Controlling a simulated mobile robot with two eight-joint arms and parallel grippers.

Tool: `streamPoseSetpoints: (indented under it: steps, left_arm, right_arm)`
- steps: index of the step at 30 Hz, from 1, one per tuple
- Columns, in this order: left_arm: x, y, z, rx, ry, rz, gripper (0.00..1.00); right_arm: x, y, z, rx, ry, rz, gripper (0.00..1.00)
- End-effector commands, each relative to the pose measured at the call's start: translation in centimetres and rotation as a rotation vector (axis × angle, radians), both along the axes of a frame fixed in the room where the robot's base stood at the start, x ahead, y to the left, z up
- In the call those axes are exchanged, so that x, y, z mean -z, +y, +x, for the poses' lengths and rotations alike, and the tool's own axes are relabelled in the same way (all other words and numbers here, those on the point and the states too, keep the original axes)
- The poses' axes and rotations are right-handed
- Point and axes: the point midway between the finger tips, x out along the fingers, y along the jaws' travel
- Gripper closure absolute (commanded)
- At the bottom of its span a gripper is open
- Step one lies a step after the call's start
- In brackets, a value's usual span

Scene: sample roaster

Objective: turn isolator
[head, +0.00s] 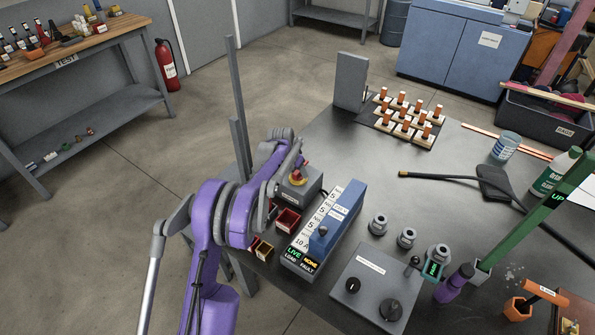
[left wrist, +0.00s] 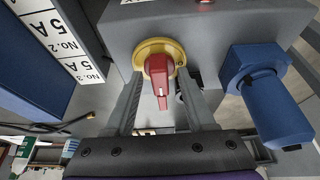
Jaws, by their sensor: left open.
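The isolator is a red handle (left wrist: 158,80) on a round yellow plate (left wrist: 143,50), fixed to a grey box (head: 312,187). In the left wrist view the handle's long grip points down the picture. In the head view the red and yellow isolator (head: 297,177) shows small on the box, partly behind my purple left arm. My left gripper (left wrist: 160,100) is open, with one finger on each side of the handle. A gap shows on the left side; contact on the right side is hard to tell. My right gripper is not in view.
A blue connector (left wrist: 262,95) sticks out close to the right finger. A grey control panel (head: 378,285) is at the front.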

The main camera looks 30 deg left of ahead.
Motion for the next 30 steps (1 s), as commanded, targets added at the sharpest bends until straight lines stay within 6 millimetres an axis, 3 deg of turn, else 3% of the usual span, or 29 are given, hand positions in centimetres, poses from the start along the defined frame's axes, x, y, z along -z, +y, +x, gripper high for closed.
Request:
streamPoseSetpoints:
  steps: [5, 14, 30]
  left_arm:
    - [-0.01, 0.00, 0.00, 0.000, 0.000, 0.000, 0.47]
    - [-0.04, 0.01, -0.01, 0.000, 0.000, 0.000, 1.00]
    - [0.03, -0.08, -0.02, -0.066, 0.000, 0.001, 1.00]
  right_arm:
    - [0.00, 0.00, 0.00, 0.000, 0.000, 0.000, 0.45]
    - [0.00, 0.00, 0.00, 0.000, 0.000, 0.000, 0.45]
    - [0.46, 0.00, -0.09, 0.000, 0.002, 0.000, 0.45]
